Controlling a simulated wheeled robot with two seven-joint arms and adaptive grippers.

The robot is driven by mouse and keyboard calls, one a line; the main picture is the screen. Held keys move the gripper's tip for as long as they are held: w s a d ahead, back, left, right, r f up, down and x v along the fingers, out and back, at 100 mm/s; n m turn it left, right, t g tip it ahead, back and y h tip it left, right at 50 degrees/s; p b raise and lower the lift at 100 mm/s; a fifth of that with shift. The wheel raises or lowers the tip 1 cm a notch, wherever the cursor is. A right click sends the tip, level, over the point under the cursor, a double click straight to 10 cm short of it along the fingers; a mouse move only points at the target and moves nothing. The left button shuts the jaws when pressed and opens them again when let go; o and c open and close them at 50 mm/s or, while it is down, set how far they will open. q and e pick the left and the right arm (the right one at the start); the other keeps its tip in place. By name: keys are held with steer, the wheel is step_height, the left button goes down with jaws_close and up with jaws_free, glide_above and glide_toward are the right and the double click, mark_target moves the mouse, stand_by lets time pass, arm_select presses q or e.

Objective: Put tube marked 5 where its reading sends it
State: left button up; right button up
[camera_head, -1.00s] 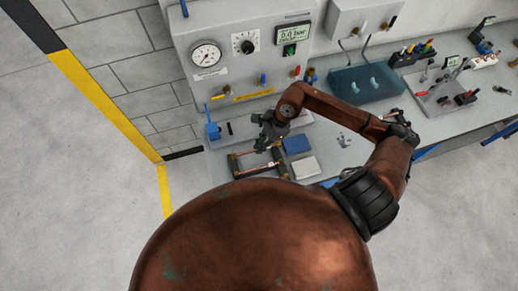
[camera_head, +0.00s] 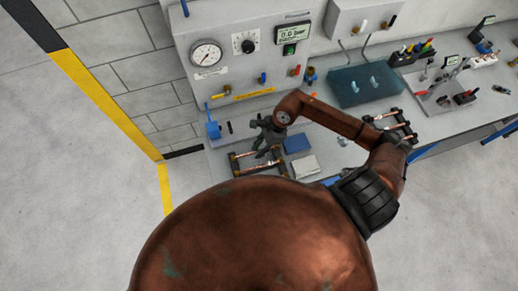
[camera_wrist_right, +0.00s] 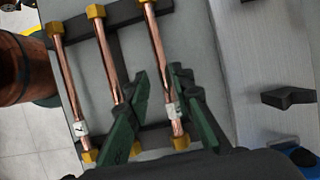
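A dark rack (camera_head: 236,171) with copper tubes lies on the bench below the panel. In the right wrist view three copper tubes with brass end nuts lie across it: a left tube (camera_wrist_right: 66,70), a middle tube (camera_wrist_right: 106,62) and a right tube (camera_wrist_right: 157,45). White tags show on the left and right tubes; I cannot read a 5 on them. My right gripper (camera_head: 263,150) is over this rack. In the wrist view the right gripper (camera_wrist_right: 160,75) is open, its green fingers either side of the right tube, with gaps visible. My left gripper is out of view.
A blue block (camera_head: 297,143) and a pale block (camera_head: 304,167) sit right of the rack. A second rack (camera_head: 404,123) with tubes lies farther right. A teal tank (camera_head: 365,86), a tool stand (camera_head: 445,92) and the gauge panel (camera_head: 226,75) stand behind.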

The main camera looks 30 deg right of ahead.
steer(key=shift+o, duration=0.3)
steer(key=shift+r, duration=0.2)
steer(key=b+v, duration=0.2)
steer(key=v, duration=1)
